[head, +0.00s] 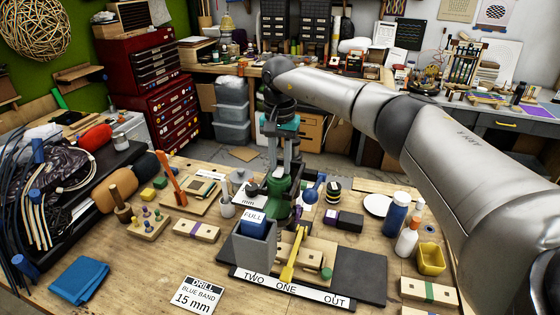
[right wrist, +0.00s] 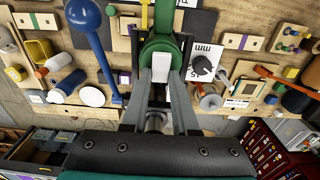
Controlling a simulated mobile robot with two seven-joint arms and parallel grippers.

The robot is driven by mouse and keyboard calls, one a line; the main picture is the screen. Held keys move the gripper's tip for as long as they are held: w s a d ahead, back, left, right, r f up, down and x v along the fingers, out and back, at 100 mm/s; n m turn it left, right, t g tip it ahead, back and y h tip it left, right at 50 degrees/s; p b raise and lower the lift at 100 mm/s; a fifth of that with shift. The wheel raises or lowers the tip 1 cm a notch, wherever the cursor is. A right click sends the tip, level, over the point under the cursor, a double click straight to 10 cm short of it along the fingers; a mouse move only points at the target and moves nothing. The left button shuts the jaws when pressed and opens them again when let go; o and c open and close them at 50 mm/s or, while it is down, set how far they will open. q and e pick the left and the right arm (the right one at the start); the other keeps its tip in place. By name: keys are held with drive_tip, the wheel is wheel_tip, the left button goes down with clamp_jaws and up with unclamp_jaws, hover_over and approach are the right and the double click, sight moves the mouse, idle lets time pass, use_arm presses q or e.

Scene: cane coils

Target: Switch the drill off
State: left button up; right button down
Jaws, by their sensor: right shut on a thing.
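The green drill (head: 283,205) stands at the middle of the bench in the head view, partly hidden by my right gripper (head: 284,172), which reaches down onto it from above. In the right wrist view the drill's green body (right wrist: 161,48) is upright in the picture and bears a white block (right wrist: 162,92), which looks like its switch. My right gripper's fingers (right wrist: 165,88) are shut on this white block, one on each side. The block's on or off position cannot be told. A blue lever with a ball end (right wrist: 83,14) reaches out beside the drill. My left gripper is not in view.
A black dial (right wrist: 201,64) on a white mm plate sits beside the drill. In front stand a grey box with a blue FULL block (head: 253,222), a yellow lever (head: 294,256) and a DRILL card (head: 197,295). Bottles (head: 396,214) stand at right. The bench's front left is fairly clear.

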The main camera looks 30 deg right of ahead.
sight(280, 170)
drive_tip(key=c, duration=0.7)
unclamp_jaws()
wheel_tip(280, 170, up, 15)
drive_tip(key=shift+s+a+r+b, duration=0.15)
drive_tip(key=shift+r+b, duration=0.05)
drive_tip(key=shift+b, duration=0.8)
drive_tip(key=shift+f, duration=0.1)
